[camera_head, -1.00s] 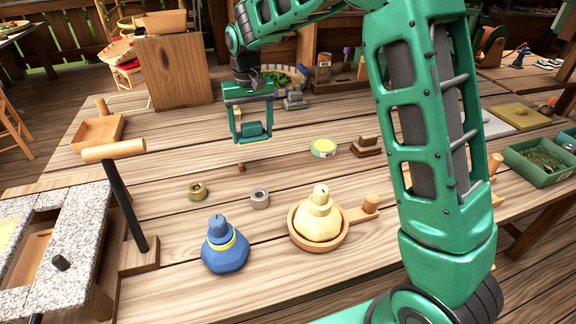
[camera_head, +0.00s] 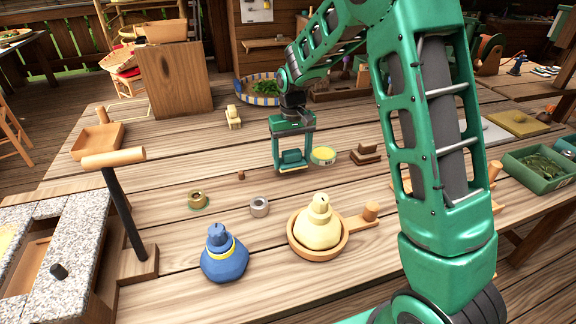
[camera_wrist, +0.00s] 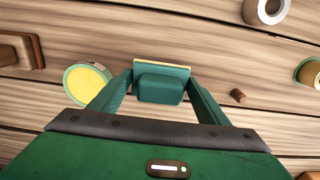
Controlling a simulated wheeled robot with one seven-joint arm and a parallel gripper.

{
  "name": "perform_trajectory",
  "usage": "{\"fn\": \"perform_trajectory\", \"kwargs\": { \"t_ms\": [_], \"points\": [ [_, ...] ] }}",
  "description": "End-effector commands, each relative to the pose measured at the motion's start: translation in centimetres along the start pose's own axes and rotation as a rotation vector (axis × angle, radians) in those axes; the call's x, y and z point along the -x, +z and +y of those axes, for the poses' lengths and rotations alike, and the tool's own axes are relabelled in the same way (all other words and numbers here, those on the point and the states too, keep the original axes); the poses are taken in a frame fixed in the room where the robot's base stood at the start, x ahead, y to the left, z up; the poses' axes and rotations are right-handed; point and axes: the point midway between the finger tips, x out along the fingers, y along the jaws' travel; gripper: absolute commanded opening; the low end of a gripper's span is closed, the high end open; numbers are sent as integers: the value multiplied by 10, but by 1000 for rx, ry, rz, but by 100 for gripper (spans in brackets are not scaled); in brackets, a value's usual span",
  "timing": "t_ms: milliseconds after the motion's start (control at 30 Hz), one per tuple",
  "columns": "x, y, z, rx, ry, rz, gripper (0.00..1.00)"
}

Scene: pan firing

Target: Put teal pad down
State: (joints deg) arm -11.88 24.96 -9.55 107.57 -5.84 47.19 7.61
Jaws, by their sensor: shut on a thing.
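The teal pad (camera_head: 291,158) has a rounded teal back and a thin yellow underside. My gripper (camera_head: 293,163) is shut on it, over the middle of the wooden table. In the wrist view the teal pad (camera_wrist: 161,84) sits between my two fingers (camera_wrist: 160,88), its yellow edge facing away from the palm. In the head view it hangs low and close to the table top; I cannot tell whether it touches.
A round yellow-topped tin (camera_head: 323,155) stands close to the right of the pad. A brown wooden block (camera_head: 366,155) lies beyond it. A grey ring (camera_head: 259,207), a brass ring (camera_head: 198,200), a blue bottle (camera_head: 224,256) and a pan (camera_head: 331,250) holding a cream bottle (camera_head: 317,225) stand nearer.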

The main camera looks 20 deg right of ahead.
Motion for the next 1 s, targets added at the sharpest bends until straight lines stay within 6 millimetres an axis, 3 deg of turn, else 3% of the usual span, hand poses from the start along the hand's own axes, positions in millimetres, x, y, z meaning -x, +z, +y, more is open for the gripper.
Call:
{"fn": "perform_trajectory", "kwargs": {
  "t_ms": [200,633,667,700,1000],
  "points": [
    [-27,0,0,0,1,-1,37],
    [-32,0,-1,1,0,0,37],
    [-32,0,-2,1,0,0,77],
    [-32,0,-2,1,0,-1,86],
    [-34,0,2,-5,4,-3,88]
  ]
}}
